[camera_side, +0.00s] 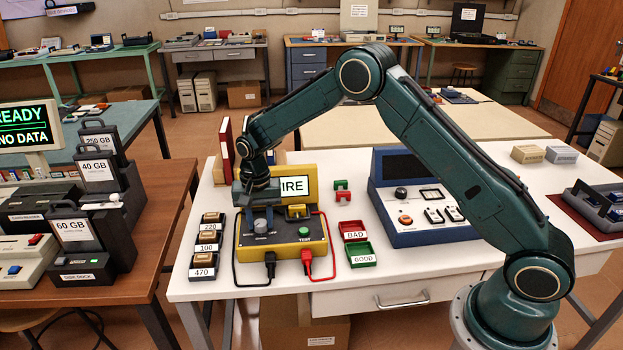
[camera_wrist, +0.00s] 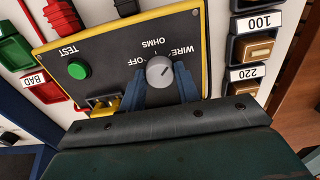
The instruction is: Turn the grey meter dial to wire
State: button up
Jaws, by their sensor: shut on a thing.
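The grey meter dial (camera_side: 261,226) is on the dark front panel of the yellow meter (camera_side: 287,247). In the wrist view the dial (camera_wrist: 159,71) sits between the two blue fingers of my gripper (camera_wrist: 161,84), which is shut on it. The labels OFF, OHMS and WIRE stand around the dial, upside down in that view. The dial's dark mark points up and right, toward WIRE. In the side view my gripper (camera_side: 259,208) comes down from above onto the dial. The meter's screen (camera_side: 295,185) shows "IRE"; its left part is hidden behind my gripper.
A green TEST button (camera_side: 304,232) and black and red plugs with leads are on the meter. Labelled resistor blocks (camera_side: 208,243) stand to its left. The red BAD bin (camera_side: 354,230) and green GOOD bin (camera_side: 361,254) are right, beside a blue instrument (camera_side: 410,205).

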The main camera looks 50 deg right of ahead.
aim_at(260, 223)
dwell(0.4)
jog(key=o, duration=1)
jog(key=shift+r, duration=0.1)
notch_tip(260, 223, up, 14)
jog(key=shift+f, duration=0.1)
